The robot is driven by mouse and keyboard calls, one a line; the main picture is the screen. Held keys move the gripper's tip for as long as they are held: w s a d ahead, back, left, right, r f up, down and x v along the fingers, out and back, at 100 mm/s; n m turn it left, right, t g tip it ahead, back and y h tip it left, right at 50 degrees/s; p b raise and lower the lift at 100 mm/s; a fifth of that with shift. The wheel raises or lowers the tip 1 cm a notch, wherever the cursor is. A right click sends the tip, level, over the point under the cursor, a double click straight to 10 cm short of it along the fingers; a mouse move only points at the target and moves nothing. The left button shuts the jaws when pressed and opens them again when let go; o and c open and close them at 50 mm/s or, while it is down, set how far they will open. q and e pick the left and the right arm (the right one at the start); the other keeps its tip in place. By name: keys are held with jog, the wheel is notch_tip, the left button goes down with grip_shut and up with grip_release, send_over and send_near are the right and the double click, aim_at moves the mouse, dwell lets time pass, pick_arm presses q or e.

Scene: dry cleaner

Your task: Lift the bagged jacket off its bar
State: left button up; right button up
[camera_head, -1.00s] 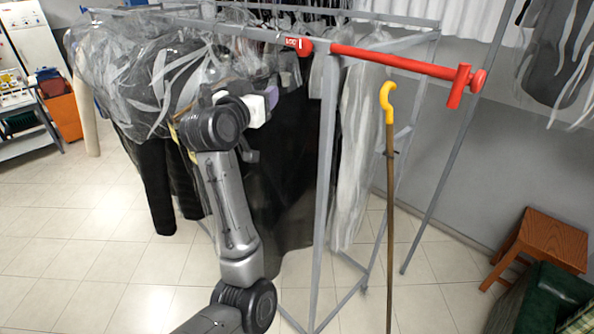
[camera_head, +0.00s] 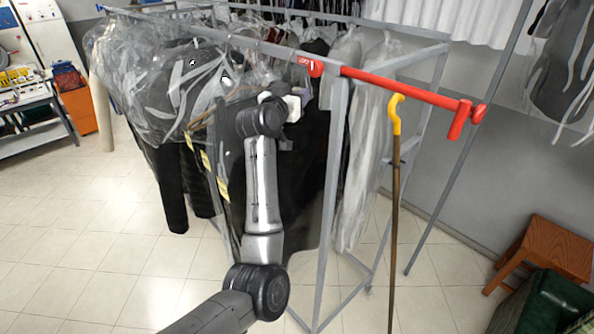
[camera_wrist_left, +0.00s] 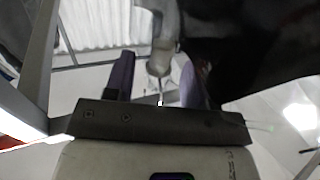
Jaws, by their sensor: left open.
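Dark garments in clear plastic hang from a grey metal rack bar (camera_head: 262,46). One dark bagged garment (camera_head: 310,190), which may be the task's jacket, hangs behind my left arm, and its top is partly hidden. My left gripper (camera_head: 301,92) is up near the bar, close to the rack's front corner post. In the left wrist view its two purple fingers (camera_wrist_left: 155,82) stand apart. A pale rounded thing with a thin metal piece shows between or beyond them; I cannot tell if they touch it. Dark cloth (camera_wrist_left: 255,45) fills the upper right there. My right gripper is not in view.
A red bar (camera_head: 405,88) crosses the rack's front corner. A brown stool (camera_head: 545,250) is at the right.

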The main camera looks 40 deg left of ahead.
pick_arm(q)
jog(key=shift+x, duration=0.85)
grip_shut()
jog(key=shift+r, duration=0.1)
